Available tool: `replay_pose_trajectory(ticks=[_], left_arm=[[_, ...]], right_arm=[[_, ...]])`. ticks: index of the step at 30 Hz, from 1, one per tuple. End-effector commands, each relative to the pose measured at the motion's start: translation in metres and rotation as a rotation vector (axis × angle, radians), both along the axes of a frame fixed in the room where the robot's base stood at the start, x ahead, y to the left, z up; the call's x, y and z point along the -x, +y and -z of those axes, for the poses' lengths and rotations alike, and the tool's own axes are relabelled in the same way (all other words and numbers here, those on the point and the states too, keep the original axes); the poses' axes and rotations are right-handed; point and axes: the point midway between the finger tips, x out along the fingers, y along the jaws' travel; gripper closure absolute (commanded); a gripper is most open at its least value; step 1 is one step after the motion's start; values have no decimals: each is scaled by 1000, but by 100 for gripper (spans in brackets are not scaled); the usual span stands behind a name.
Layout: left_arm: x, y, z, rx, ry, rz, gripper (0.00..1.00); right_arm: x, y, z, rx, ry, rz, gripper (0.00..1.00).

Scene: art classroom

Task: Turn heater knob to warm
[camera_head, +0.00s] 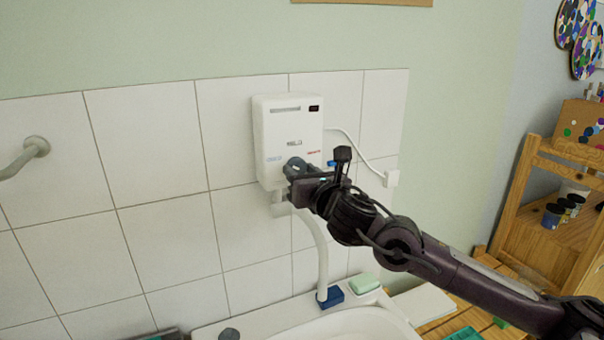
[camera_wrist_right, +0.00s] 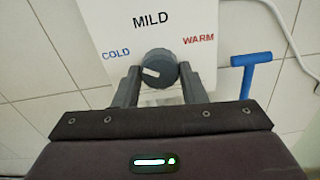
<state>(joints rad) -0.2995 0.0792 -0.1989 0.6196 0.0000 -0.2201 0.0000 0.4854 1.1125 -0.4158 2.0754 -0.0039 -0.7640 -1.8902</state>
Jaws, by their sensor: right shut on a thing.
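The white heater (camera_head: 288,125) is mounted on the tiled wall. Its dark grey round knob (camera_wrist_right: 158,66) sits low on the front, with a white pointer mark on the left half of its face, pointing towards the COLD side. The labels COLD (camera_wrist_right: 116,54), MILD (camera_wrist_right: 150,20) and WARM (camera_wrist_right: 198,38) are printed around it. My right gripper (camera_wrist_right: 160,84) is shut on the knob, one finger on each side. In the head view my right gripper (camera_head: 297,172) covers part of the knob. My left gripper is not in view.
A blue-handled valve (camera_wrist_right: 250,68) stands close to the right finger. A white pipe (camera_head: 322,250) runs down to the sink (camera_head: 365,325). A green soap bar (camera_head: 364,284) lies on its edge. A wooden shelf (camera_head: 525,190) stands at the right.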

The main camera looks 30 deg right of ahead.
Motion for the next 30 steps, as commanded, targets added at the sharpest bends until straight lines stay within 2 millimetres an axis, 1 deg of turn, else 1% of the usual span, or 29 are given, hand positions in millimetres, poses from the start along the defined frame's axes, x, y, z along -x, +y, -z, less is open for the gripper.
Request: replay_pose_trajectory(ticks=[8, 18, 30], left_arm=[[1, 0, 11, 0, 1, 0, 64], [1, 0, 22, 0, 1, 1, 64], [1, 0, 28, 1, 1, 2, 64]], right_arm=[[0, 0, 2, -176, -12, 0, 85], [0, 1, 1, -495, -29, 0, 85], [0, 1, 0, -875, -50, -1, 85]])
